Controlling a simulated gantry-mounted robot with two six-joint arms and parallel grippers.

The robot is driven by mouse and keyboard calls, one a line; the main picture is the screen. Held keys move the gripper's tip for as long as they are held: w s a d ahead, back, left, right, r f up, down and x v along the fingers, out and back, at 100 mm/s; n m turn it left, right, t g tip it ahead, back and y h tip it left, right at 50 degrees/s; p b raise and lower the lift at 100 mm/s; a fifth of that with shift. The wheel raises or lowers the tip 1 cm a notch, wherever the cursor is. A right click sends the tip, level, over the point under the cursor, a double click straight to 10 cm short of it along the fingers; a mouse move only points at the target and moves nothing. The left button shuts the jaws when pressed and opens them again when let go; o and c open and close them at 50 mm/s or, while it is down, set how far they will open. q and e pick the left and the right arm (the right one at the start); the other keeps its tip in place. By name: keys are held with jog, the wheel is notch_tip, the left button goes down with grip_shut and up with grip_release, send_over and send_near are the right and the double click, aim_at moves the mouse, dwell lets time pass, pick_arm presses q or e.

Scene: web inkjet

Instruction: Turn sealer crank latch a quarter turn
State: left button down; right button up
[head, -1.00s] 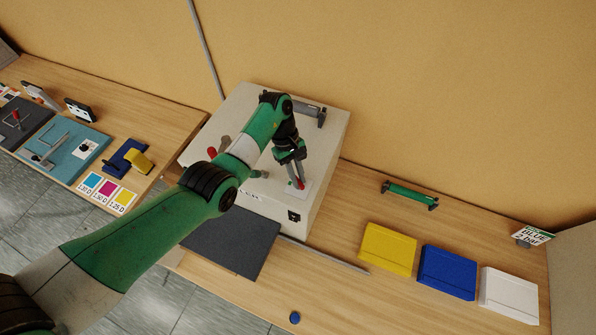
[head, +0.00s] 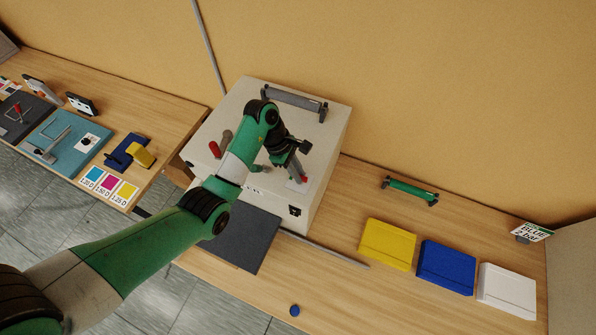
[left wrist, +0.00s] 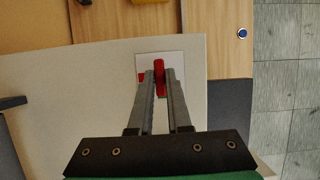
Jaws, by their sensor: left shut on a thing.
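The sealer is a cream box (head: 325,125) on the wooden bench. A red crank latch (head: 305,180) sits on a white plate at the box's right front part. It also shows in the left wrist view (left wrist: 159,78), with its red bar pointing along my fingers and a small red piece to its left. My left gripper (head: 299,176) reaches down onto the latch. In the left wrist view, its two grey fingers (left wrist: 160,75) stand on either side of the red bar and grip it. The fingers partly hide the latch in the head view. My right gripper is not in view.
A red knob (head: 215,149) and a grey bar handle (head: 294,103) stand on the box. A dark mat (head: 240,238) lies in front.

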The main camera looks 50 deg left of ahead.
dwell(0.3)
pick_arm(q)
jog(key=c, duration=0.9)
grip_release()
jog(key=shift+o, duration=0.2)
jog(key=shift+r, duration=0.1)
